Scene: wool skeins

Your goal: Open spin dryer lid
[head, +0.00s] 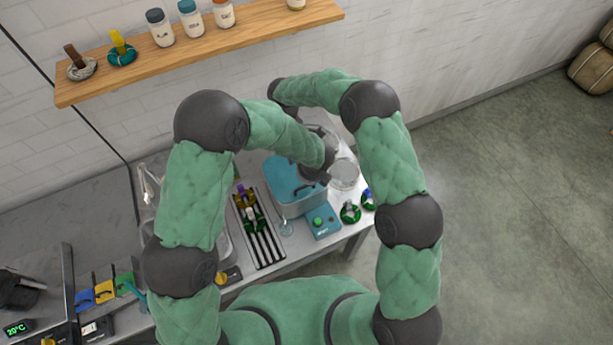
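Which of these is the spin dryer is unclear. My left gripper (314,178) is a dark shape over the right edge of the teal lid. My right gripper (293,109) is beyond my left forearm, partly hidden. The fingers of both are too small or covered to read.
A teal control box with a green button (318,222) stands in front of the teal-lidded box. A wooden shelf (200,48) with jars hangs behind.

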